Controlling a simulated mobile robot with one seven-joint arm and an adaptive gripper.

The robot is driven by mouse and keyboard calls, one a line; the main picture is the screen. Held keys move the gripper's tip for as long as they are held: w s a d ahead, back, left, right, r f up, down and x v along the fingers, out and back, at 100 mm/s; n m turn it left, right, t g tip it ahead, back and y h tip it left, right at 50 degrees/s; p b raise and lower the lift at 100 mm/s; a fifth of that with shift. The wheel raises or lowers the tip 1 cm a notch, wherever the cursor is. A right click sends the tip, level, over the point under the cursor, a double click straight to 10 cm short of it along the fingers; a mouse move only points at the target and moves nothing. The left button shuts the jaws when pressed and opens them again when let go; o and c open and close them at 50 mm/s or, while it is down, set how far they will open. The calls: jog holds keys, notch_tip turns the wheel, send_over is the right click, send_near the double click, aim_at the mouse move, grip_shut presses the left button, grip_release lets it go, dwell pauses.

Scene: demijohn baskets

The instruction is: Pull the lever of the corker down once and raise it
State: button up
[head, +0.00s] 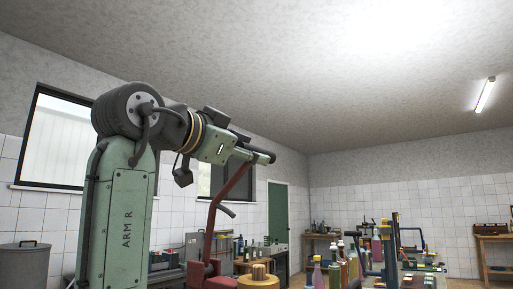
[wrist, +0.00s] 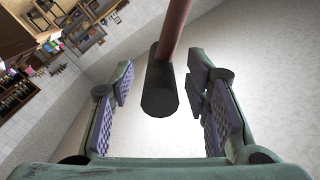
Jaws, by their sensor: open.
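The corker (head: 204,274) is red and stands low in the middle of the head view. Its red lever (head: 232,185) rises steeply to my gripper (head: 262,157). In the wrist view, the lever's black grip (wrist: 160,95) lies between the two padded fingers of my gripper (wrist: 161,78). The fingers are spread, with a visible gap on each side of the grip. The lever's red shaft (wrist: 174,25) runs off the top of that view. In the head view, my gripper hides the lever's upper end.
A grey bin (head: 25,262) stands at far left. A green door (head: 278,212) is behind. The space above the lever is clear.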

jog(key=shift+p+x, duration=0.3)
jog(key=shift+x, duration=1.3)
jog(key=shift+c, duration=0.2)
grip_shut()
